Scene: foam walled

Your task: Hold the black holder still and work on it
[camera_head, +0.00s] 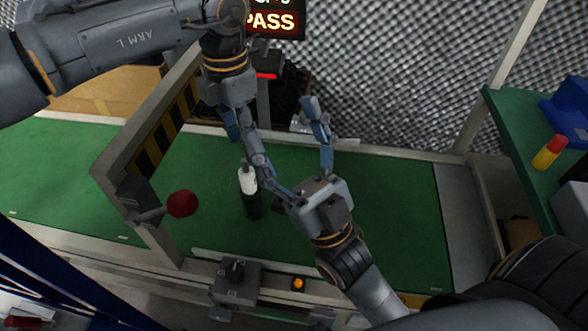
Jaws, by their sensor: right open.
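A dark upright cylinder, probably the black holder (252,208), stands on the green conveyor belt, with a white bottle-like part (248,180) and a small dark cap at its top. My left gripper (246,149) comes down from the upper left, its fingers just above the white part. I cannot tell whether they touch it or how far they are apart. My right gripper (282,135) reaches in from the lower right with its fingers spread wide and nothing between them. One of its fingers overlaps the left gripper's fingers in the picture. A small dark shape beside the cylinder is partly hidden by this finger.
A grey frame with black-yellow stripes (165,135) spans the green belt (390,220) at left, with a red knob (182,204). A lit PASS sign (272,22) stands behind. A side table (515,125) at right holds a red-yellow item (549,153) and blue bin (570,105). The belt's right part is clear.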

